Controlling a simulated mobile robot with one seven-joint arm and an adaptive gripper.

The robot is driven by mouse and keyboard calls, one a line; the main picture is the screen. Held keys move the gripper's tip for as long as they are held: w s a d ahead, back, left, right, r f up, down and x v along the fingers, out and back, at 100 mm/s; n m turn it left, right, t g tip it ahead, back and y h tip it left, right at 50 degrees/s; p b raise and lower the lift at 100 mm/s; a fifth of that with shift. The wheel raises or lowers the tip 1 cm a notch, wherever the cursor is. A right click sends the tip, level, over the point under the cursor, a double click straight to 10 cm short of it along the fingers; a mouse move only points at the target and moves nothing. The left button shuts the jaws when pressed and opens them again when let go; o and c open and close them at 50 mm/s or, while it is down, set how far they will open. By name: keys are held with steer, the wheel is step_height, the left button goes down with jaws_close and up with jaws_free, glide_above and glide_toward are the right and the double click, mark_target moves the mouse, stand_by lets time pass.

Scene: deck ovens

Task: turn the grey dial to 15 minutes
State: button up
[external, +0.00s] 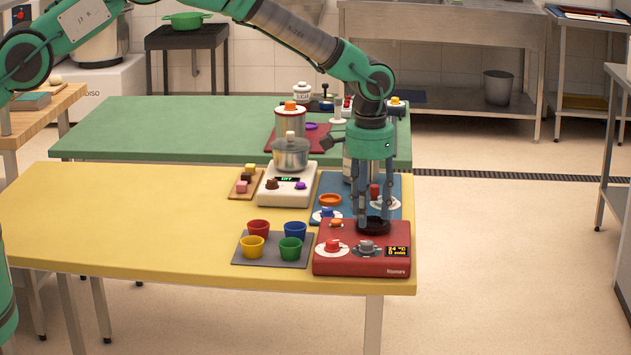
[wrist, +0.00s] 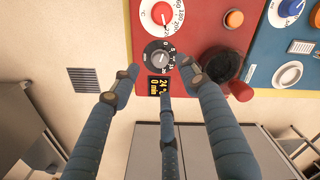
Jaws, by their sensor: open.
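The grey dial (external: 367,247) sits on the front of the red appliance (external: 342,266). In the wrist view the grey dial (wrist: 158,57) has a black ring with white numbers, with 0 near the top right. The display (external: 397,251) beside it reads 24 °C and 0 min; it also shows in the wrist view (wrist: 159,87). My gripper (external: 374,218) points down just behind the dial in the external view. In the wrist view my gripper (wrist: 160,77) has its blue fingers spread and empty, with tips around the display and the dial's lower side. I see no clear contact with the dial.
A red dial (external: 333,246) is left of the grey one. A black round part (external: 373,226) is close behind, by my fingers. A blue panel (external: 395,205) and a pot (external: 291,154) stand farther back; several cups are left. Yellow table (external: 130,215) is clear farther left.

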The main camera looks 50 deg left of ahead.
mark_target(367, 242)
steer(key=shift+f, duration=3.5)
jaws_close()
